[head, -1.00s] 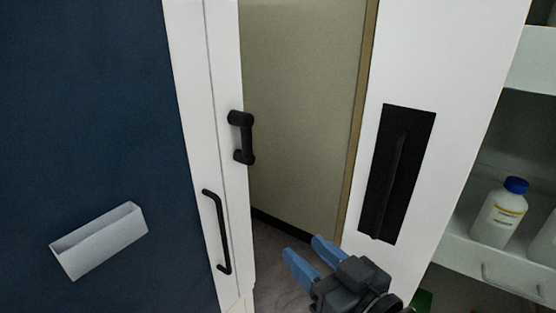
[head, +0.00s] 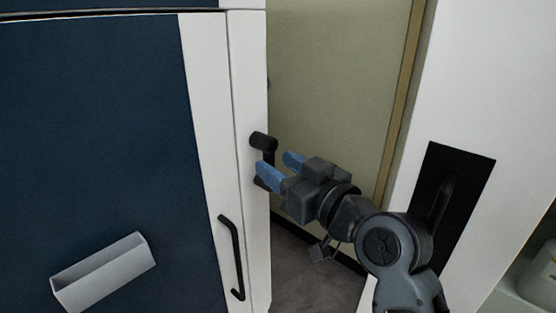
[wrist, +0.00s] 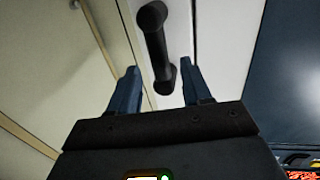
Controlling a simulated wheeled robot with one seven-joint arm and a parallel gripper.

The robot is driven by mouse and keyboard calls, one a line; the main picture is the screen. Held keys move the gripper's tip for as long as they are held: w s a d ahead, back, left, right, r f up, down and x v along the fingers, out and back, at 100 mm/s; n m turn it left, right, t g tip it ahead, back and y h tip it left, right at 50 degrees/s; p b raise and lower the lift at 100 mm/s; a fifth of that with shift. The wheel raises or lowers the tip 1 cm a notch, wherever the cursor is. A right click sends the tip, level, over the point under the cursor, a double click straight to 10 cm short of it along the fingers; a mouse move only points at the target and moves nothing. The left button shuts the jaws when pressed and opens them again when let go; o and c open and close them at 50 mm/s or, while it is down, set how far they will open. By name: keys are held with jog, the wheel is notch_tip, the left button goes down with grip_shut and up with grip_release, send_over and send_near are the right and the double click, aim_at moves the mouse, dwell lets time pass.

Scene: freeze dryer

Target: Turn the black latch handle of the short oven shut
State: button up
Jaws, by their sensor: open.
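The black latch handle (head: 263,142) is on the white edge of the blue-fronted unit in the head view. Its lower part is partly hidden behind my gripper. My gripper (head: 279,167) is open, with its blue fingers pointing at the handle from the right. In the wrist view the handle (wrist: 157,45) runs down from the top middle, and its lower end lies between the two fingertips of my gripper (wrist: 160,84). The fingers are on either side of that end. I cannot tell whether either finger touches it.
A thin black bar handle (head: 233,255) sits lower on the white strip. A pale bin (head: 105,275) is fixed on the blue panel (head: 95,140). A white door with a black recessed handle (head: 445,205) stands to the right. Grey floor shows in the gap between.

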jog(key=shift+w+a, duration=0.45)
grip_shut()
dwell(0.5)
